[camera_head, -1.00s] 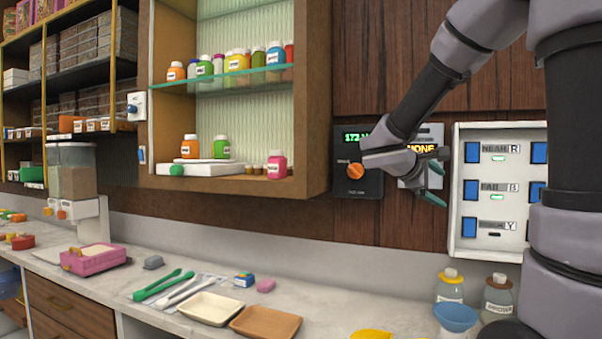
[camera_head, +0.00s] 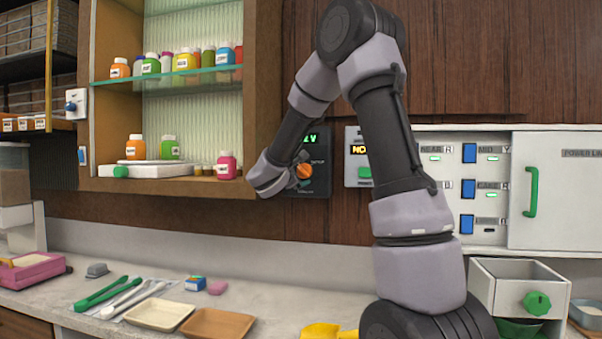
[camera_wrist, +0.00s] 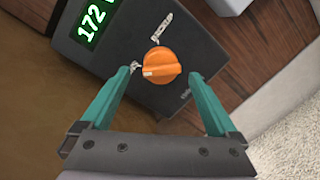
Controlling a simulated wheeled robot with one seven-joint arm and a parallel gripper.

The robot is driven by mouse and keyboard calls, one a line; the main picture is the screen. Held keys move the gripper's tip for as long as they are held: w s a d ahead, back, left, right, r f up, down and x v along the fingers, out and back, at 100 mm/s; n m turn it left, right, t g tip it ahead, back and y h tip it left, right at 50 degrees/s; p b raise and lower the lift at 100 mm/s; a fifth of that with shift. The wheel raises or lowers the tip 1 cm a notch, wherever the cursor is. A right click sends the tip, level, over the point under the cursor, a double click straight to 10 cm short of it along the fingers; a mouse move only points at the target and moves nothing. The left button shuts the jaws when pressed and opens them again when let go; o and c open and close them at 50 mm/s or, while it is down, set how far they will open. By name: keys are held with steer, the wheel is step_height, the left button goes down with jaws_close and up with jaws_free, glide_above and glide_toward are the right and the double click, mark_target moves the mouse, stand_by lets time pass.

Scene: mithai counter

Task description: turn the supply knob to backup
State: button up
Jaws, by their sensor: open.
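The supply knob (camera_head: 304,171) is a round orange dial on a dark wall panel (camera_head: 319,160) with a green lit readout. In the wrist view the knob (camera_wrist: 161,66) shows a pale pointer mark on its left side, and the readout begins with "172". White labels sit beside it, too small to read there; "BACKUP" cannot be made out clearly. My gripper (camera_wrist: 162,82) has two teal fingers, open, one on each side of the knob with gaps between. No contact shows. In the head view my gripper (camera_head: 284,180) is at the panel's left edge, its fingers partly hidden.
A wooden cabinet (camera_head: 262,90) stands close left of the panel. A breaker box (camera_head: 452,190) and a small display unit (camera_head: 358,158) are to the right. Trays (camera_head: 217,324) and tongs lie on the counter below. An open drawer box (camera_head: 481,287) is at lower right.

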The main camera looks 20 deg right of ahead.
mark_target(302, 170)
steer(key=shift+x, duration=1.65)
steer(key=shift+s, duration=0.1)
steer(key=shift+c, duration=0.3)
steer(key=c, duration=1.3)
steer(key=shift+o, duration=0.2)
